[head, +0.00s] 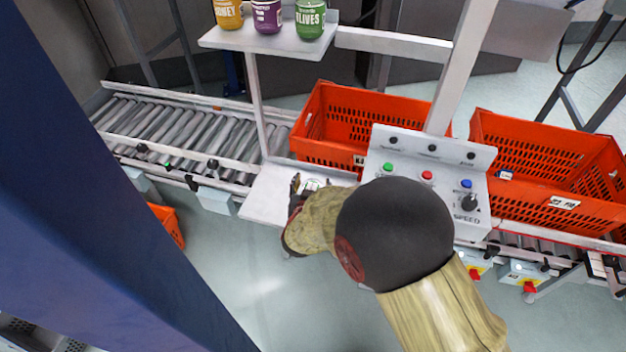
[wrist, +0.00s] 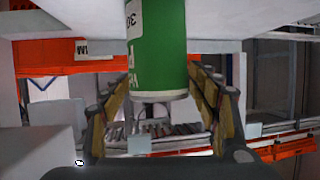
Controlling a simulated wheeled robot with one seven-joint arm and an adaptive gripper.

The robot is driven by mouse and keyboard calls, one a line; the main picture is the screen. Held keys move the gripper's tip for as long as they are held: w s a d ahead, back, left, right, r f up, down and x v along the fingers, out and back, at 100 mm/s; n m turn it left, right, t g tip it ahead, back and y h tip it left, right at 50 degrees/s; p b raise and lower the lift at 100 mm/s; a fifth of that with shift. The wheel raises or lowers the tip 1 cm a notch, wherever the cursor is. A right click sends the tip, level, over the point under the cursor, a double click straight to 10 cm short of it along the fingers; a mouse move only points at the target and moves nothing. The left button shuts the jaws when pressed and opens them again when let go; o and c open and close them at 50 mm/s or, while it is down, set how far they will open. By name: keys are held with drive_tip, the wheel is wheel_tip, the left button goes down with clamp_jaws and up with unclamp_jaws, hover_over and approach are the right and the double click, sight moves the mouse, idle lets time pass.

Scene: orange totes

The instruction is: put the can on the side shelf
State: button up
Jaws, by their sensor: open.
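A green can (wrist: 158,55) with a white label is between the fingers of my gripper (wrist: 160,82) in the wrist view, which looks upside down. Its silver end faces down in that picture. In the head view only a small white and green part of the can (head: 313,184) shows; my gripper (head: 306,188) and wrist hide the rest. The can appears to stand on the low white side shelf (head: 262,200). The fingers are open on either side of it; I cannot tell whether they touch it.
A higher white shelf (head: 240,40) holds an orange honey can (head: 228,14), a purple can (head: 267,15) and a green olives can (head: 309,18). A control box (head: 405,165) and orange totes (head: 330,120) stand close on the right. A roller conveyor (head: 170,130) runs behind.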

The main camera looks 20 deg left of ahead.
drive_tip(key=p+v, duration=0.3)
drive_tip(key=v, duration=0.7)
drive_tip(key=shift+s+r, duration=0.1)
drive_tip(key=w+d+r+g+y, duration=0.1)
drive_tip(key=d+r+g, duration=0.1)
drive_tip(key=d+r, duration=0.55)
drive_tip(key=w+d+r+g+y, duration=0.15)
drive_tip(key=d+r, duration=0.25)
drive_tip(key=r, duration=0.6)
drive_tip(key=s+d+r+m+g+h, duration=0.1)
drive_tip(key=s+d+r+g+h, duration=0.1)
drive_tip(key=s+d, duration=0.9)
drive_tip(key=s+d+r+m+g+h, duration=0.1)
drive_tip(key=s+d+r+g+h, duration=0.1)
drive_tip(key=s+d, duration=0.9)
drive_tip(key=d+r+h, duration=0.1)
drive_tip(key=d, duration=0.2)
drive_tip(key=shift+s+d, duration=0.25)
drive_tip(key=shift+s, duration=0.15)
drive_tip(key=shift+r, duration=0.1)
